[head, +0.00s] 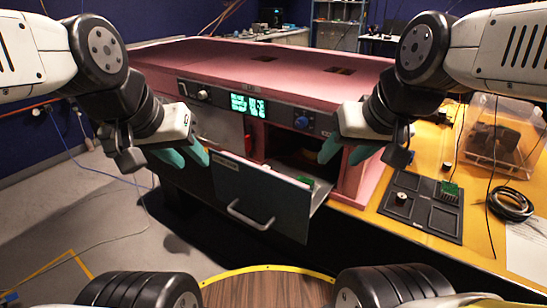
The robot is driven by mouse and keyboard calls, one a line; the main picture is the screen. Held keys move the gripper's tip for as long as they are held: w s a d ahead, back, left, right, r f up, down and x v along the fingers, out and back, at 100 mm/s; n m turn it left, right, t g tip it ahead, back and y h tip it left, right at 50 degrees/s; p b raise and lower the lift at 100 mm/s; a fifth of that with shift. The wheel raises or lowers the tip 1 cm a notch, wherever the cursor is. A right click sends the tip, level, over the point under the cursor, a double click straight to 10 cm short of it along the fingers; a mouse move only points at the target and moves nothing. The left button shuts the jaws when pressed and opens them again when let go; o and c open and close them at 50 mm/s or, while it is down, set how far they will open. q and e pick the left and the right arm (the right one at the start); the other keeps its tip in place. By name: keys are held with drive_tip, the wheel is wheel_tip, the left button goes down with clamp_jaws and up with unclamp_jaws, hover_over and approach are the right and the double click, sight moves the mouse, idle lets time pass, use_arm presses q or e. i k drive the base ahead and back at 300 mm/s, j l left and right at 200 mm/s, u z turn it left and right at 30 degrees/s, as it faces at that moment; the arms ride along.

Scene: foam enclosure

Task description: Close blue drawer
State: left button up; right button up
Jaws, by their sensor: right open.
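The blue drawer (262,203) is pulled out from the pink enclosure. Its flat blue-grey front carries a silver handle (250,216), and a small green board shows inside near its right side. My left gripper (193,160) has teal fingers and is just left of the drawer front's upper left corner; whether it touches is unclear. Its fingers overlap in the view, so its opening is hard to judge. My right gripper (341,160) is open and empty, to the right of and above the drawer, in front of the enclosure's right part.
The pink enclosure (230,62) has a control panel (245,104) with a lit green display and a blue knob. To the right, a yellow table (400,212) holds a black tray (422,204), a clear bin (503,135) and a coiled black cable (510,204).

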sight(274, 197)
drive_tip(key=k+l+u, duration=0.15)
drive_tip(key=l, duration=0.2)
drive_tip(key=l+u, duration=0.2)
drive_tip(key=l, duration=0.15)
drive_tip(key=k+l+u, duration=0.15)
drive_tip(key=l, duration=0.15)
drive_tip(key=k+l+u, duration=0.15)
drive_tip(key=l, duration=0.2)
